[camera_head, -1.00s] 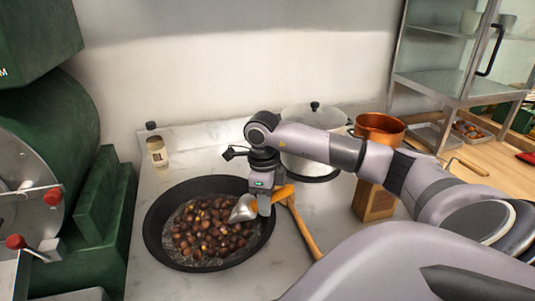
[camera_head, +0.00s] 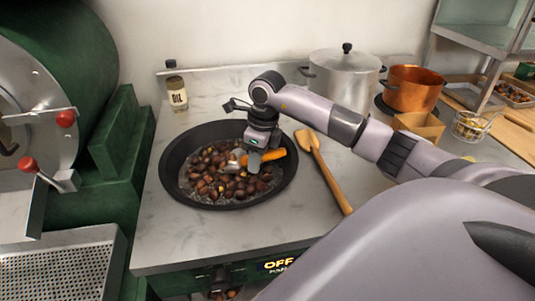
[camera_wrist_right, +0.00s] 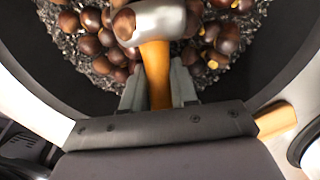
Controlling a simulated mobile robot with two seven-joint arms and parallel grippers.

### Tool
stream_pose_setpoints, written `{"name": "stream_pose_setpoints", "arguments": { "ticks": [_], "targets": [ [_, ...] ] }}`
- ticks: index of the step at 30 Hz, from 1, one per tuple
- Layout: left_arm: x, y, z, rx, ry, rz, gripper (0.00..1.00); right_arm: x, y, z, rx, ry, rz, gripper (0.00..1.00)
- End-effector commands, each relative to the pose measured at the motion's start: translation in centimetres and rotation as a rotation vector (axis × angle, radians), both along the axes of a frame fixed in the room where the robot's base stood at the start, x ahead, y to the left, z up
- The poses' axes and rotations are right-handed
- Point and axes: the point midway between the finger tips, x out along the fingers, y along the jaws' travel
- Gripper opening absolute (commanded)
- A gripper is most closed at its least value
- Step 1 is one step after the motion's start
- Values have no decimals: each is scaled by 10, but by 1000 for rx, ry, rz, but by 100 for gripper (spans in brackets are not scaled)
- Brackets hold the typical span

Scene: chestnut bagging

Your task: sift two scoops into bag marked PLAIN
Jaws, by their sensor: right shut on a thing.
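A black pan (camera_head: 288,186) holds many brown chestnuts (camera_head: 214,183) over dark grit; they also show in the wrist view (camera_wrist_right: 92,44). My right gripper (camera_head: 254,164) is over the pan, shut on the orange handle of a metal scoop (camera_wrist_right: 155,62). The scoop's bowl is down among the chestnuts, and one chestnut (camera_wrist_right: 123,24) lies at its edge. How full the bowl is I cannot tell. A plain brown open-topped box or bag (camera_head: 420,124) stands behind my right arm, partly hidden; no PLAIN marking is readable. My left gripper is out of view.
A wooden spatula (camera_head: 325,172) lies right of the pan. A green machine (camera_head: 60,115) fills the left. The counter's front is clear.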

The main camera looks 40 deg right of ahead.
Motion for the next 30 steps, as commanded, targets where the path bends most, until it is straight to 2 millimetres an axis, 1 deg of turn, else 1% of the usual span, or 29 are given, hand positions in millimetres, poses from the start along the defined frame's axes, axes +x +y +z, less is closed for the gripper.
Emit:
{"name": "stream_pose_setpoints", "arguments": {
  "ticks": [1, 6, 8, 9, 14, 16, 20, 25, 30],
  "targets": [
    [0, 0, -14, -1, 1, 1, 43, 4, 2, -9, 14, -28, 0, 0],
    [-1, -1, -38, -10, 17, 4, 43, 17, 9, -15, 70, -131, 1, 0],
    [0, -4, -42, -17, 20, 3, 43, 21, 11, -17, 87, -165, 1, 0],
    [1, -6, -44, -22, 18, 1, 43, 19, 8, -12, 102, -200, -1, 0],
    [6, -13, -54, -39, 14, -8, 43, 15, 7, 0, 163, -311, -1, 0],
    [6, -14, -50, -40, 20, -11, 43, 13, 6, 12, 178, -336, -1, 0],
    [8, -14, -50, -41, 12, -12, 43, 9, 4, 25, 197, -371, 1, 0],
    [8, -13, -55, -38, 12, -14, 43, 5, 2, 36, 217, -404, 0, 0],
    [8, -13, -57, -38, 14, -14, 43, 4, 2, 41, 225, -417, 1, 0]
  ]
}}
